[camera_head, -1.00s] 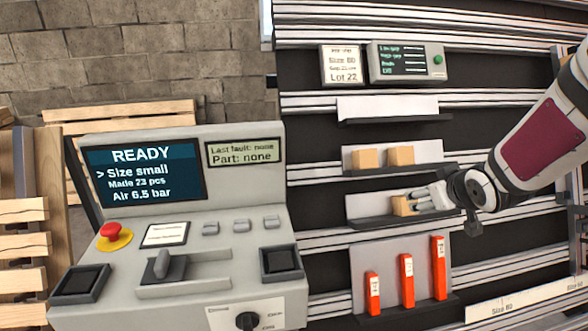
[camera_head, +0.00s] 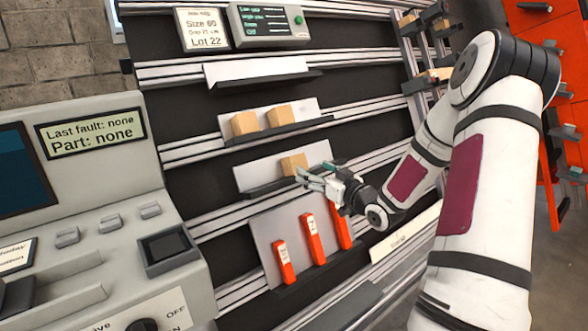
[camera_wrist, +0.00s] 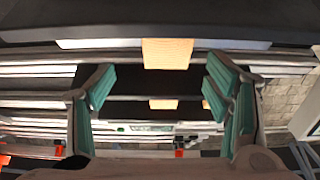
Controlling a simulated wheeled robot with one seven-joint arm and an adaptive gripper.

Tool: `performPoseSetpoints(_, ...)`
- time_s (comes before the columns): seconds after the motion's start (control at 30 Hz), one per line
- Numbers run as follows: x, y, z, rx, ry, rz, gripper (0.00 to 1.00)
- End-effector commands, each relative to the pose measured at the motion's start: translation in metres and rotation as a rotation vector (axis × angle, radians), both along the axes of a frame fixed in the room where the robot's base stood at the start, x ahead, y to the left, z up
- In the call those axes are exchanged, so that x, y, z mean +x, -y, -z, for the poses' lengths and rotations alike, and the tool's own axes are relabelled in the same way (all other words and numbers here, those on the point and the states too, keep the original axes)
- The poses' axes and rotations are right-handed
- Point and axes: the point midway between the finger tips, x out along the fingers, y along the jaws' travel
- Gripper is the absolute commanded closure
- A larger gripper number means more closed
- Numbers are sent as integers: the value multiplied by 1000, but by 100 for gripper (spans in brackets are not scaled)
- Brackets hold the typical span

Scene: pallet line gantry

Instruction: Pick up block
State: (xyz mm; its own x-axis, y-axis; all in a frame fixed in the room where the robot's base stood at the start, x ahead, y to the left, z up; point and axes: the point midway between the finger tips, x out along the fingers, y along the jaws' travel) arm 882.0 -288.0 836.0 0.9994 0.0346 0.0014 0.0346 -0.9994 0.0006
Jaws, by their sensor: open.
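A tan wooden block (camera_head: 294,164) stands alone on the lower small shelf (camera_head: 265,187) of the dark rack. My gripper (camera_head: 312,175) is at its right front side, with the fingers apart. In the wrist view the block (camera_wrist: 167,53) shows beyond and between the open fingers (camera_wrist: 160,88), against the shelf edge. Nothing is held. I cannot tell whether a fingertip touches the block. Two similar blocks, a left one (camera_head: 244,123) and a right one (camera_head: 280,117), sit on the shelf above.
Several orange-red parts (camera_head: 314,239) stand on a holder below the block's shelf. A grey control console (camera_head: 100,190) is at the left. A small display box (camera_head: 268,27) and a lot card (camera_head: 203,29) are above. An orange frame (camera_head: 555,90) stands at the right.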

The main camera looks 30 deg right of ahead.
Motion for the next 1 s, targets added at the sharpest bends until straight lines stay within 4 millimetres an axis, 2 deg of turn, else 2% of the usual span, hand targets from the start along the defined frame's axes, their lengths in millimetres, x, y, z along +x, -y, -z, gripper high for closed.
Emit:
performPoseSetpoints(0.1, 21, -2, 1, 1, 1, -1, 28)
performPoseSetpoints(0.37, 39, -3, 0, 1, 0, 0, 28)
performPoseSetpoints(0.7, 82, -11, 1, 0, -1, 0, 28)
performPoseSetpoints(1.0, 88, -11, 0, 1, -2, 0, 28)
